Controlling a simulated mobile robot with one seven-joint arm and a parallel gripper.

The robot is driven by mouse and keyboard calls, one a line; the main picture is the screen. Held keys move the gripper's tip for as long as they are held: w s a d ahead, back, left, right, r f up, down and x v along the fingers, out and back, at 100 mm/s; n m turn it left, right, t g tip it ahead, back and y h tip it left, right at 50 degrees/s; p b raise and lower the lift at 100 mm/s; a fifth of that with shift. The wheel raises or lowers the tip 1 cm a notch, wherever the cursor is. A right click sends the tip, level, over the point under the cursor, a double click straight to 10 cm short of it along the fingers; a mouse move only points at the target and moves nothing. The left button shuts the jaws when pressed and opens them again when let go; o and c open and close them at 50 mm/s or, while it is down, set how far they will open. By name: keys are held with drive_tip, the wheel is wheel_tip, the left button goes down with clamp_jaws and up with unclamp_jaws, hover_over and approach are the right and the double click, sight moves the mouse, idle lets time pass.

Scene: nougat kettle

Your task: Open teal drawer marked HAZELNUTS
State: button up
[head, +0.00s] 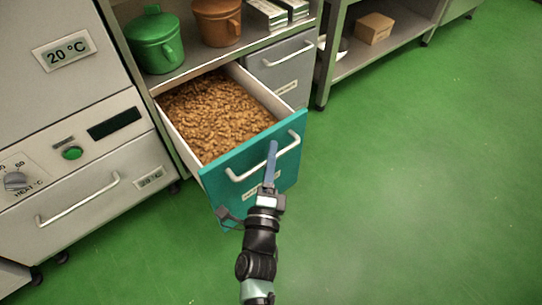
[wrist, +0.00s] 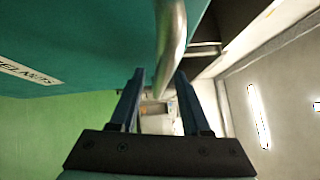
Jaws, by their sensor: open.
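The teal drawer (head: 222,190) is pulled well out of its cabinet, and brown nuts (head: 215,112) fill it. Its pale bar handle (head: 290,147) runs across the front. The label under the handle is partly hidden by my gripper in the head view; part of its lettering shows in the wrist view (wrist: 28,72). My gripper (head: 271,150) is at the middle of the drawer front, over the handle. In the wrist view the handle (wrist: 172,40) passes between the tips of my open fingers (wrist: 160,76); I cannot tell whether either finger touches it.
A grey drawer (head: 283,70) beside the teal one is shut. A green pot (head: 154,42) and a brown pot (head: 217,22) stand on the shelf above. A machine with a knob (head: 16,181) is at left. The green floor (head: 420,170) to the right is clear.

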drive_tip(key=p+v, duration=0.3)
drive_tip(key=v, duration=1)
drive_tip(key=shift+p, duration=0.35)
drive_tip(key=shift+r, duration=0.15)
